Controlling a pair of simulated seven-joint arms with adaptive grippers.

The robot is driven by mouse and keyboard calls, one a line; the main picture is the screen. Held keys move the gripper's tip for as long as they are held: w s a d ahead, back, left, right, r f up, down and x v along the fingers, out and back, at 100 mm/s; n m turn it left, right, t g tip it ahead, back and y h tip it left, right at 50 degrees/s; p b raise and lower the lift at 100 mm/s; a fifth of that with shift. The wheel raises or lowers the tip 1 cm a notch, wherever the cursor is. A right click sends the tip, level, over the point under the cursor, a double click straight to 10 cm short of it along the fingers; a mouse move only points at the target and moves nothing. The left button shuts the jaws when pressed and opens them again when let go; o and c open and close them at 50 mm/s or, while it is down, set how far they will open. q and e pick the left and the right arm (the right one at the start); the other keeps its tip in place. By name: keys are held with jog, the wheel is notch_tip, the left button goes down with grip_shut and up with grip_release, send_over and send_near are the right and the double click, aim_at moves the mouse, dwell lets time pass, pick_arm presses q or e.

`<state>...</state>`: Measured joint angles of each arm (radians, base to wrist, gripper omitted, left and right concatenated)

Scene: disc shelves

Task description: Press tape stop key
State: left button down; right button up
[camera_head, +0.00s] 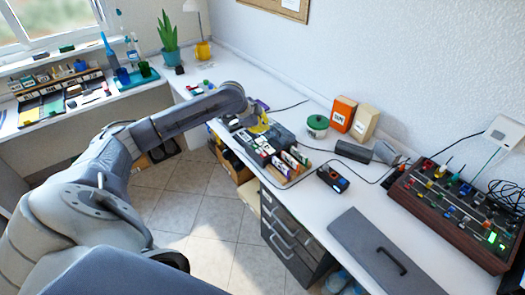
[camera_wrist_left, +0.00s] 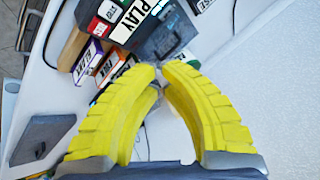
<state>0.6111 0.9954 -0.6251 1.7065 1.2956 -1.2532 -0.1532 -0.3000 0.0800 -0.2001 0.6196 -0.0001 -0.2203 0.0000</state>
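A dark tape player (camera_head: 272,139) sits on the white desk, just beyond the middle of the head view. In the left wrist view the tape player (camera_wrist_left: 170,35) is at the top, with a row of keys. I cannot read for sure which one is the stop key. My left gripper (camera_head: 262,122) has yellow fingers and is above the player's back edge in the head view. In the wrist view its fingertips (camera_wrist_left: 160,70) meet, with nothing between them. My right gripper is not in view.
Labelled cassettes (camera_head: 292,159) stand in a wooden holder beside the player. A green-lidded pot (camera_head: 317,124), an orange box (camera_head: 343,114) and a tan box (camera_head: 365,122) stand behind. A small dark device (camera_head: 332,179) and a control panel (camera_head: 458,209) are farther right.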

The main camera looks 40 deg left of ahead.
aim_at(263, 150)
pick_arm(q)
jog(key=shift+f, duration=4.4)
jog(key=shift+f, duration=0.85)
jog(key=shift+r, duration=0.85)
jog(key=shift+r, duration=2.5)
